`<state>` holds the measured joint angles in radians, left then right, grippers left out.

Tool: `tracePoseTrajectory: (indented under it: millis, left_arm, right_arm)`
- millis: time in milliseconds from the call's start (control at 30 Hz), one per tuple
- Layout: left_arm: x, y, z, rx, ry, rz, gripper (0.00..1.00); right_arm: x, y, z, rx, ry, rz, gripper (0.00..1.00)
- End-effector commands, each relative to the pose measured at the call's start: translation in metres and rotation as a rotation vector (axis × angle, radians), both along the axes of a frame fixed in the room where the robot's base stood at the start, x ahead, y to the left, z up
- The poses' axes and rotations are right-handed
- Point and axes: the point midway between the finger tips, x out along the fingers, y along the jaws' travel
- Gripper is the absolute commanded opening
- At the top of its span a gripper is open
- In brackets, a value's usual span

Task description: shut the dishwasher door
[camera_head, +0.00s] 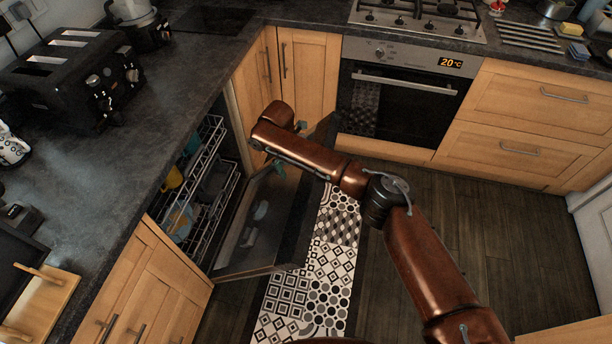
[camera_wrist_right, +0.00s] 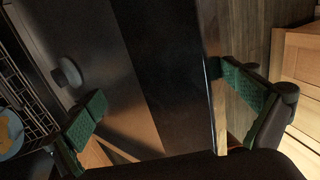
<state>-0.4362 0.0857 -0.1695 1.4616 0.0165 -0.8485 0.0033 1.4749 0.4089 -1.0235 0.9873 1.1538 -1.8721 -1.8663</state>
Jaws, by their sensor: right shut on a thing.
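The dishwasher door (camera_head: 303,222) stands partly open in the head view, tilted out from the dishwasher (camera_head: 192,200) on the left. Its inner face, with a round detergent part, points toward the racks. My right gripper (camera_head: 287,141) is at the far end of the door's upper part, partly hidden by my own arm. My left gripper is not in view.
The pulled-out racks (camera_head: 205,150) hold dishes, including a blue plate (camera_head: 179,220). A patterned mat (camera_head: 310,290) lies on the floor beside the door. Wooden cabinets (camera_head: 308,65) and an oven (camera_head: 405,100) stand behind. The floor at right is clear.

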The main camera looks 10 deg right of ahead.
Motion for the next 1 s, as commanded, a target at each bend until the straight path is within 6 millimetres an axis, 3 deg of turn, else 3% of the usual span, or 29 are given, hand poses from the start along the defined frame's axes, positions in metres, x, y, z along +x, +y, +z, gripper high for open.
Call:
tracePoseTrajectory:
  millis: [167, 600, 800, 1000]
  left_arm:
    - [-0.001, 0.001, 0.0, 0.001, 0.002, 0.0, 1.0]
    - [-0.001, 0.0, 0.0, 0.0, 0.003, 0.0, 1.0]
    - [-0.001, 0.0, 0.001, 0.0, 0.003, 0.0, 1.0]
    - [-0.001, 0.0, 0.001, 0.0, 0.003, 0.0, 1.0]
  right_arm:
    - [0.001, 0.009, 0.014, 0.012, -0.001, 0.004, 0.91]
    - [0.012, 0.027, 0.098, 0.002, -0.002, -0.001, 0.91]
    - [0.014, 0.031, 0.114, -0.001, -0.001, -0.001, 0.91]
    - [0.014, 0.031, 0.116, 0.0, -0.001, 0.0, 0.91]
